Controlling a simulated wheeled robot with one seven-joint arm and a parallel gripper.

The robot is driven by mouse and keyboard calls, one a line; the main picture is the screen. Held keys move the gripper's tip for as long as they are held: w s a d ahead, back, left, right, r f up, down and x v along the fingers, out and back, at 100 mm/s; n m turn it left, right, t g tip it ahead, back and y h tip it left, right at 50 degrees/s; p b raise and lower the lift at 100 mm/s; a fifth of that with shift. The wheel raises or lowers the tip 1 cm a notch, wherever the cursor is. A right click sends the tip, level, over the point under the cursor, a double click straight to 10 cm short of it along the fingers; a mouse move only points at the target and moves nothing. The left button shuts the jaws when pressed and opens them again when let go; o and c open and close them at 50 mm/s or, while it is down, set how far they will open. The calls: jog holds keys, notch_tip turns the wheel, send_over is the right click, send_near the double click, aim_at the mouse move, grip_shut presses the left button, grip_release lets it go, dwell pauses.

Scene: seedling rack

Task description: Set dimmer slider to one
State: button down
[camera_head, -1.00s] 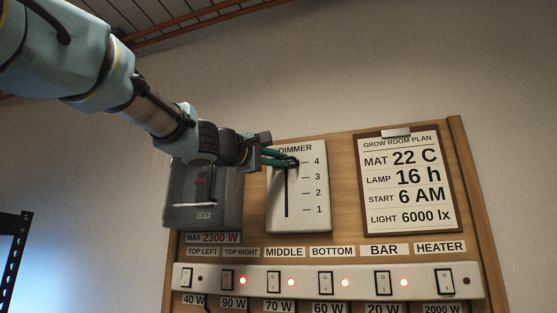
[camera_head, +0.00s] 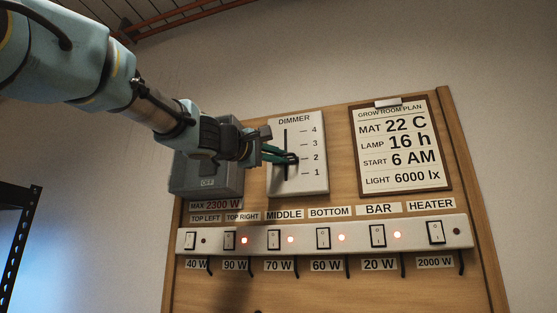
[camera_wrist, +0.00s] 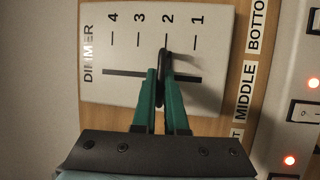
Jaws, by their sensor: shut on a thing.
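The dimmer panel (camera_head: 311,183) is a white plate with a vertical dark slot and marks 4 to 1 from top to bottom. Its black slider knob (camera_head: 292,159) stands at about the 2 mark. My gripper (camera_head: 284,157), with green fingers, is shut on the knob. In the wrist view the dimmer panel (camera_wrist: 120,88) appears turned sideways, and the knob (camera_wrist: 164,60) sits between the fingertips (camera_wrist: 162,75), level with the 2. The fingers hide part of the slot.
A grey switch box (camera_head: 207,181) marked OFF is left of the dimmer, partly behind my arm. A white switch strip (camera_head: 355,234) with several rockers and red lights runs below. A clipboard plan (camera_head: 404,150) hangs at the right.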

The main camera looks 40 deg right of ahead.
jog(key=shift+f+b, duration=2.15)
jog(key=shift+f, duration=0.05)
jog(key=c, duration=0.9)
grip_release()
jog(key=shift+c, duration=0.2)
jog(key=shift+a, duration=0.1)
jog(key=b+v, duration=0.4)
jog(key=v, duration=0.6)
jog(key=shift+a, duration=0.35)
